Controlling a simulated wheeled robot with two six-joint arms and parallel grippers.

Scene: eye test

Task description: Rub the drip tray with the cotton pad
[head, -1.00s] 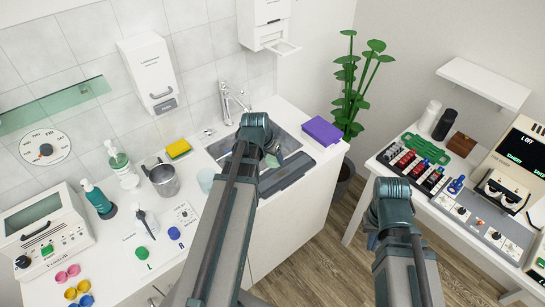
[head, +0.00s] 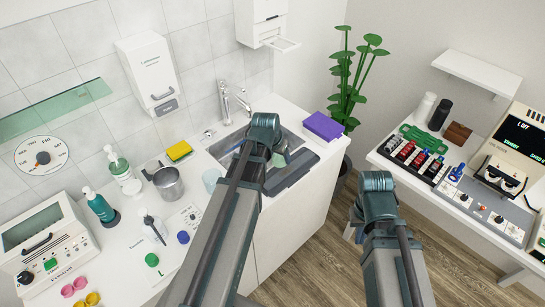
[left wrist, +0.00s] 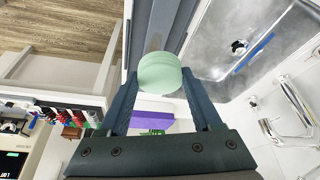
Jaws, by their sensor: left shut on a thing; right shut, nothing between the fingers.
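The cotton pad (left wrist: 160,76) is a pale green, rounded piece in the left wrist view. My left gripper (left wrist: 160,88) is shut on it, a finger on each side. A bit of pale green also shows beside my left wrist in the head view. The drip tray (head: 292,174) looks to be the dark grey slab along the sink's front. In the left wrist view the slab (left wrist: 153,20) lies behind the pad, with a faint brownish smear. I cannot tell whether they touch. My right gripper (head: 357,214) is shut and empty, mostly hidden behind its arm, off the counter.
The sink basin (left wrist: 240,45) and faucet (head: 226,103) are beyond the slab. A purple box (head: 323,126) stands on the counter's right end. A metal jug (head: 168,184) and a yellow sponge (head: 179,151) are left of the sink. A second table (head: 440,180) with instruments stands right.

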